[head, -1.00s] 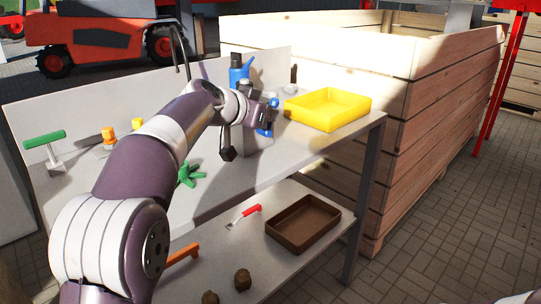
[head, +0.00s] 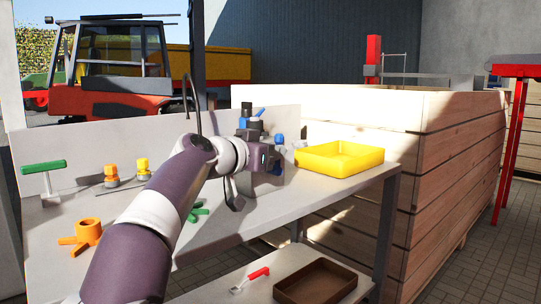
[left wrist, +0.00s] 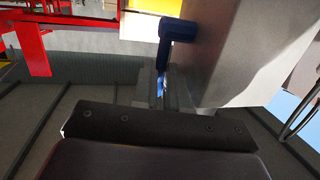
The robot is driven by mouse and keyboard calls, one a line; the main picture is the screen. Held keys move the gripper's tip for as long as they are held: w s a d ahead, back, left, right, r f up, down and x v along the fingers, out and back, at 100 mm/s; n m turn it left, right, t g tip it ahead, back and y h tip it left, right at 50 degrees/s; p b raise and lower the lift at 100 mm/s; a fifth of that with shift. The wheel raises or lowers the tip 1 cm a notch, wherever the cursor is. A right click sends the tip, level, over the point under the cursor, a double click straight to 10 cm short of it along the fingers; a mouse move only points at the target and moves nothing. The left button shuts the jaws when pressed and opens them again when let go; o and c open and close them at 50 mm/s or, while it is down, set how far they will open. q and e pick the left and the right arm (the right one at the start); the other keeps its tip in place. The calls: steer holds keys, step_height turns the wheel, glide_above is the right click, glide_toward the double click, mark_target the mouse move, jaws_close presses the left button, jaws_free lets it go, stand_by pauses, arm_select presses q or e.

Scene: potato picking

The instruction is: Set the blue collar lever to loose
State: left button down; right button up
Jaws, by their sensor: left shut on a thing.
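The blue collar (head: 244,123) with a dark top stands at the back of the workbench, mostly hidden behind my left arm. A short blue lever (head: 258,112) angles up beside the dark top. My left gripper (head: 275,160) is at the collar. In the left wrist view a blue rounded part (left wrist: 178,32) sits just beyond the fingertips. My left gripper (left wrist: 160,88) is shut on a thin blue piece, which seems to be the collar lever. The lever's exact angle is hard to tell. My right gripper is out of view.
A yellow tray (head: 340,158) stands right of my gripper on the workbench (head: 250,215). A brown tray (head: 316,283) lies on the lower shelf. A wooden crate (head: 460,165) borders the right.

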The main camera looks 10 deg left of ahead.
arm_select(q)
steer(key=shift+s+r, duration=0.1)
steer(key=shift+r, duration=0.25)
steer(key=c, duration=1.4)
jaws_free()
steer(key=shift+d+f, duration=0.1)
steer(key=shift+f, duration=0.15)
steer(key=b+v, duration=0.1)
steer(key=v, duration=1.1)
steer(key=shift+s, duration=0.2)
